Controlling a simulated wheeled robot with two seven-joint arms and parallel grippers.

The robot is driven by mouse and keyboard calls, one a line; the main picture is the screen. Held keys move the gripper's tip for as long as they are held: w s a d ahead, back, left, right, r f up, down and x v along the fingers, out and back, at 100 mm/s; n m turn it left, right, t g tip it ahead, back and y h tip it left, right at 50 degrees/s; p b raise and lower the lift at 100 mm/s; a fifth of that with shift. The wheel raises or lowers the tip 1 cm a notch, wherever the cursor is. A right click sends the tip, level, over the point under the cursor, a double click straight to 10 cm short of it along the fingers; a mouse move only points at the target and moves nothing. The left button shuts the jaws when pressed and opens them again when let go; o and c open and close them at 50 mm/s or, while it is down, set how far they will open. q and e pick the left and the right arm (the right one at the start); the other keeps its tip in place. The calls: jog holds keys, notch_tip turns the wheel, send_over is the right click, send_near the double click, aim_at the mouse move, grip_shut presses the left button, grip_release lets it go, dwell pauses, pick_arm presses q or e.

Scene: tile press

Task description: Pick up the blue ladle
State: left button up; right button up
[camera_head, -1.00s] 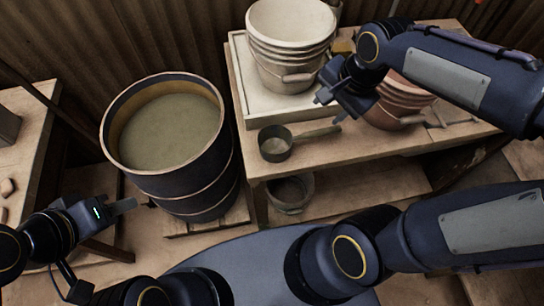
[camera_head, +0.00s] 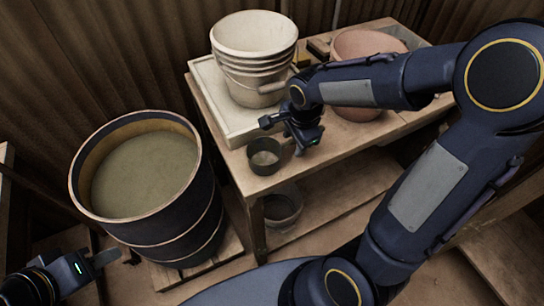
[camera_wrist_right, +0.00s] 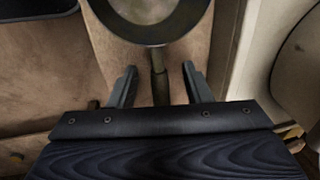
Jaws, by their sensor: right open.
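The ladle (camera_head: 264,158), with a dark grey round cup, stands on the wooden table near its front left edge; it does not look clearly blue. Its handle runs right, mostly hidden behind my right gripper (camera_head: 290,140) in the head view. In the right wrist view the ladle's cup (camera_wrist_right: 150,40) is at the top, and its handle (camera_wrist_right: 159,85) lies between the two spread fingers of my right gripper (camera_wrist_right: 159,72), with a gap on both sides. My left gripper (camera_head: 104,260) is at the lower left, far from the ladle; its jaw opening is unclear.
A stack of white buckets (camera_head: 253,50) stands in a pale tray (camera_head: 206,80) behind the ladle. A terracotta pot (camera_head: 350,45) stands at the back right. A large dark barrel of murky liquid (camera_head: 145,178) is left of the table (camera_head: 345,140). A bucket (camera_head: 281,207) sits below.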

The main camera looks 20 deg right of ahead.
jog(key=shift+f, duration=0.25)
grip_shut()
jog(key=shift+r, duration=0.1)
jog(key=shift+r, duration=0.45)
notch_tip(320, 180, up, 3)
jog(key=shift+w+f+p, duration=0.1)
jog(key=shift+f+p, duration=0.1)
jog(key=shift+p, duration=0.25)
jog(key=s+d+r+p, duration=0.2)
jog(key=s+r, duration=0.7)
jog(key=s, duration=0.5)
jog(key=shift+d+r, duration=0.2)
jog(key=shift+d, duration=0.3)
